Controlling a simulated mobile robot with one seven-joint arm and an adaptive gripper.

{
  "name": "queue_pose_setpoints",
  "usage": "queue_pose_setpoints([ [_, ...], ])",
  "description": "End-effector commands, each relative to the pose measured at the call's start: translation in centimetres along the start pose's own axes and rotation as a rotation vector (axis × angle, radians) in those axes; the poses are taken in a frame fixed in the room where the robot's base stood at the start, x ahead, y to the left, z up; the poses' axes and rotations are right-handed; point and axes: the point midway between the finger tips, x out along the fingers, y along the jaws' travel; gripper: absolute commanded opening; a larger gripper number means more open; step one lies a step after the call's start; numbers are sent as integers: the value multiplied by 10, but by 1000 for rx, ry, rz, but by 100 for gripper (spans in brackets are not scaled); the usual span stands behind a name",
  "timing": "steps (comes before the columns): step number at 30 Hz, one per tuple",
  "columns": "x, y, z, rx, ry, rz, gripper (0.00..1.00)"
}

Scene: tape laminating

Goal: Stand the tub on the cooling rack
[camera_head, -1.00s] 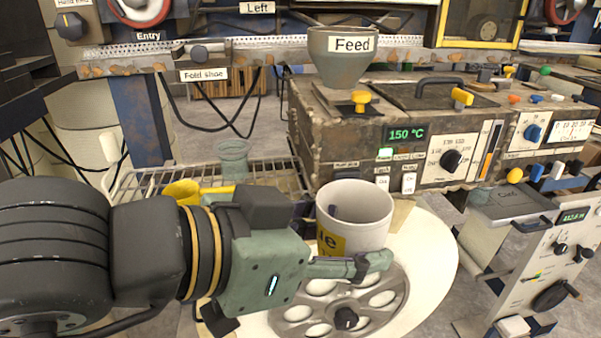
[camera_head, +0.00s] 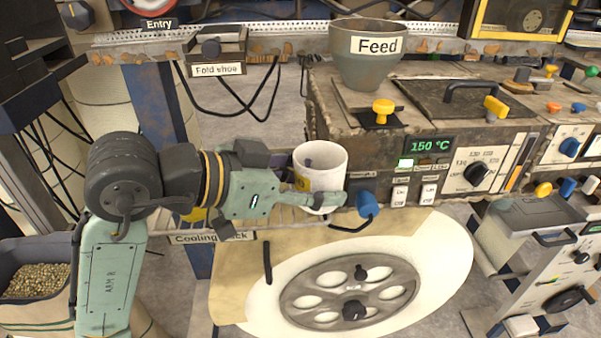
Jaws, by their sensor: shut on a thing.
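The tub (camera_head: 322,160) is a white, open-topped cup with a yellow label, upright in the middle of the view. My gripper (camera_head: 318,200) reaches in from the left and is shut on its lower side. The far finger is hidden. The cooling rack (camera_head: 288,217) is a wire rack with a "Cooling Rack" label on its front edge, mostly hidden behind my arm. The tub appears at or over the rack's right end. I cannot tell whether its base touches the wires.
A yellow item (camera_head: 194,214) shows behind my gripper at the rack. A blue knob (camera_head: 366,204) is close right of the tub. The rusty heater box (camera_head: 400,135) with the Feed hopper (camera_head: 366,70) stands behind.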

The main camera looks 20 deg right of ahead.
Motion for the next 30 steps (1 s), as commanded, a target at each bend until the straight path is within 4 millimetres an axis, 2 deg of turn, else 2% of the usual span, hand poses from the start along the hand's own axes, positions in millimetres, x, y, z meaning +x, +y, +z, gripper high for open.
queue_pose_setpoints([
  [3, 1, -27, -1, -4, 0, 0, 21],
  [9, 4, -46, 2, 0, 1, 0, 21],
  [18, 17, -48, 32, -2, 1, -1, 21],
  [30, 20, -48, 38, 0, 1, 0, 21],
])
